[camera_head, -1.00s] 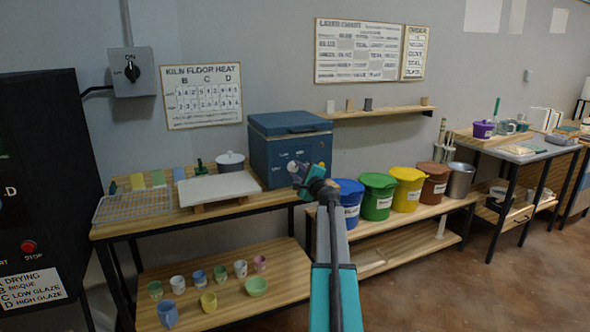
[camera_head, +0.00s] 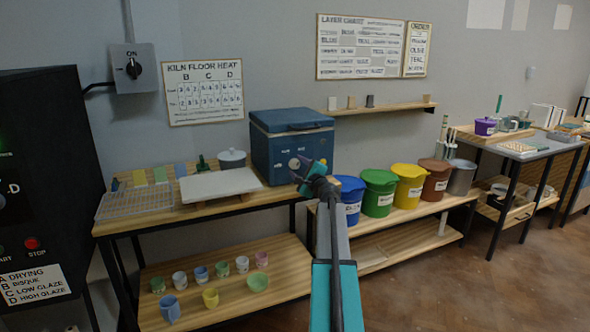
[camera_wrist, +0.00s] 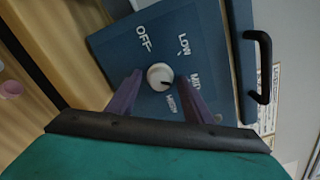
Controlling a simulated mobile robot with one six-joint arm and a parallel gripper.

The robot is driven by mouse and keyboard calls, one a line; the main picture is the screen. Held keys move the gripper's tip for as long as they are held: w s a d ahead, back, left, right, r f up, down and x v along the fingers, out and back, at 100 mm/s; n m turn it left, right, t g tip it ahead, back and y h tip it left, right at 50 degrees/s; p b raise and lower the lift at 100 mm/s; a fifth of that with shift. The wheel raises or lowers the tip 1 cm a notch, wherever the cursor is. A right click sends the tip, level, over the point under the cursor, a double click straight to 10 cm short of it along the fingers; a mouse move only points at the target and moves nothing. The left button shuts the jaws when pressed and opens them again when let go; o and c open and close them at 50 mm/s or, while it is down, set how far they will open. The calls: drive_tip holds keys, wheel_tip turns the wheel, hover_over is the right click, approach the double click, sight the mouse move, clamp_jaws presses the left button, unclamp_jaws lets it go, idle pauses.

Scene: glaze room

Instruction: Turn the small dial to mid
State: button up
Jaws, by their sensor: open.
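The blue box (camera_head: 275,146) on the left bench has a small white dial (camera_head: 294,163) on its front. In the wrist view the dial (camera_wrist: 160,77) is round, with a dark pointer mark toward the lower right. The labels OFF, LOW, MID and HIGH stand around it on the blue panel (camera_wrist: 118,50). The mark points roughly between MID and HIGH; I cannot tell exactly. My gripper (camera_wrist: 160,90) is open, its purple fingers on either side of the dial. I cannot tell whether they touch it. In the head view my gripper (camera_head: 308,172) is in front of the box.
A white board (camera_head: 220,185), a lidded pot (camera_head: 232,160) and a wire rack (camera_head: 134,202) are left of the box. Colored lidded buckets (camera_head: 380,193) stand on a low bench to the right. Cups sit on the lower shelf (camera_head: 275,280). A dark handle (camera_wrist: 262,68) sticks out beside the panel.

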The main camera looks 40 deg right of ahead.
drive_tip(key=shift+s+f, duration=0.1)
drive_tip(key=shift+s, duration=0.15)
drive_tip(key=v, duration=1.3)
drive_tip(key=shift+s, duration=0.2)
drive_tip(key=shift+w+a, duration=0.1)
drive_tip(key=shift+a, duration=0.1)
idle(0.4)
